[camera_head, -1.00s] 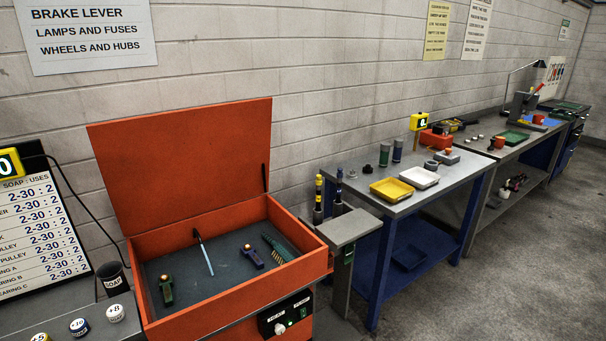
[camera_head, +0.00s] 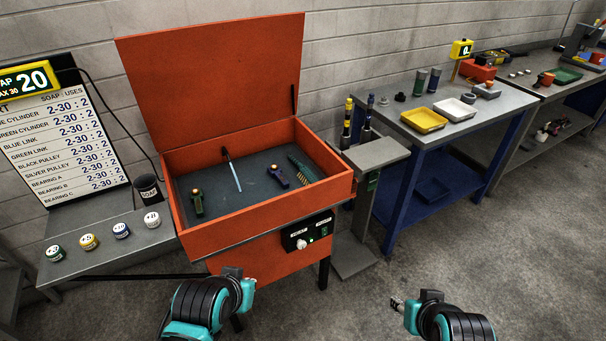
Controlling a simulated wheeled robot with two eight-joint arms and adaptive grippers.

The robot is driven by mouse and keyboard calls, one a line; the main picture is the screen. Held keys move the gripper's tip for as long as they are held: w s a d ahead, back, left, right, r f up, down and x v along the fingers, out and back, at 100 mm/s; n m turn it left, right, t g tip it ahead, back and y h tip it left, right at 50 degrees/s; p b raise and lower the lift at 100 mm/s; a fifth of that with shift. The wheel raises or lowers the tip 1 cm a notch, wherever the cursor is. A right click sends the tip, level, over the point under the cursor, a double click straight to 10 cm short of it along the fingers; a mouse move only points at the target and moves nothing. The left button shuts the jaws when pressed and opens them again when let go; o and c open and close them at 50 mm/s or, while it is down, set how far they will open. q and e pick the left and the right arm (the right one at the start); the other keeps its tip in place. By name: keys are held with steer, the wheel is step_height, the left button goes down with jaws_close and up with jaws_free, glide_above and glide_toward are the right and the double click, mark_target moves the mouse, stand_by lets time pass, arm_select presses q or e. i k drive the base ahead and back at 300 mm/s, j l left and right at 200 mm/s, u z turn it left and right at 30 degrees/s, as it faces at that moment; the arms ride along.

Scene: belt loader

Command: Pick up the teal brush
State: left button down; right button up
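The teal brush (camera_head: 302,168), dark teal with tan bristles, lies at the right end inside the open orange bin (camera_head: 213,238), by its right wall. My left gripper (camera_head: 246,290) is in front of and below the bin, apart from it. My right gripper (camera_head: 399,304) is over the floor to the right, well away from the bin. Both are small and partly turned away, so their fingers cannot be read. Nothing is seen held in either.
A grey stand (camera_head: 375,153) is close on the right.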

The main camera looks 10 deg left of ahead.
mark_target(308, 174)
steer(key=i+l+u, duration=0.1)
steer(key=i, duration=0.4)
steer(key=i+l+u, duration=0.1)
steer(key=i+l, duration=0.6)
steer(key=i, duration=0.25)
steer(key=i+l+u, duration=0.15)
steer(key=i+l, duration=0.15)
steer(key=i, duration=0.2)
